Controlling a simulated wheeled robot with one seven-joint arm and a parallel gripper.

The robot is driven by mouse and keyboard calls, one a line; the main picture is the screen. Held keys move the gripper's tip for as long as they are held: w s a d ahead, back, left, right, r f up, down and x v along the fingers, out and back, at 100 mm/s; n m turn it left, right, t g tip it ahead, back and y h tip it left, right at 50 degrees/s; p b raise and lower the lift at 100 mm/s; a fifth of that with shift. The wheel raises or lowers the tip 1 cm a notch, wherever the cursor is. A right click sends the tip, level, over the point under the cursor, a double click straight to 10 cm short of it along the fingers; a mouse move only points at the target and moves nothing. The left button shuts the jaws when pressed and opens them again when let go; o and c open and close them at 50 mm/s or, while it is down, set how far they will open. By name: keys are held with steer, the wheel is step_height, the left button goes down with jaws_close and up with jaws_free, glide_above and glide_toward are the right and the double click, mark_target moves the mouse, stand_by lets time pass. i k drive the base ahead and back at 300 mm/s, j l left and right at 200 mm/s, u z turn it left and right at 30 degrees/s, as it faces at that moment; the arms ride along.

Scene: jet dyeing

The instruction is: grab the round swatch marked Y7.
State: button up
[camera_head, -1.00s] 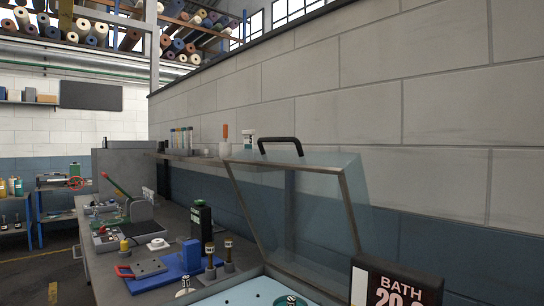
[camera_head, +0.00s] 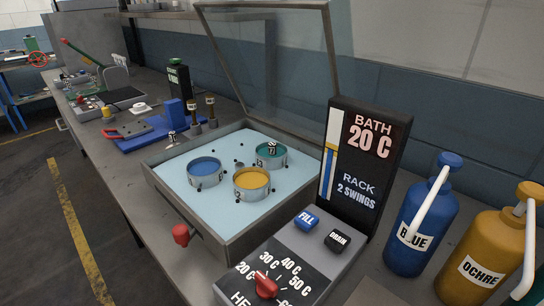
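No round swatch with a readable Y7 mark shows in the head view. A small white round piece (camera_head: 140,108) lies on the bench at the upper left, too small to read. The open bath (camera_head: 160,165) has a pale blue inside with three round pots: a blue one (camera_head: 205,169), a yellow one (camera_head: 251,180) and a teal one (camera_head: 270,153). A small dark-and-white item sits over the teal pot; its marking is unclear. My gripper is not in view.
The glass lid (camera_head: 275,60) stands raised behind the bath. A control panel (camera_head: 290,262), a display (camera_head: 362,165), a blue bottle (camera_head: 415,235) and an ochre bottle (camera_head: 485,262) stand to the right. A blue plate (camera_head: 150,133) lies left. Floor at left is clear.

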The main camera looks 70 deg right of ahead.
mark_target(272, 145)
steer(key=i+z, duration=0.2)
steer(key=z, duration=0.25)
steer(key=i+z, duration=0.15)
steer(key=z, duration=0.3)
steer(key=i+z, duration=0.2)
steer(key=z, duration=0.3)
steer(key=i+j+z, duration=0.4)
steer(key=i+j, duration=0.75)
steer(key=j, duration=0.15)
steer(key=k+l, duration=0.2)
steer(key=l, duration=0.15)
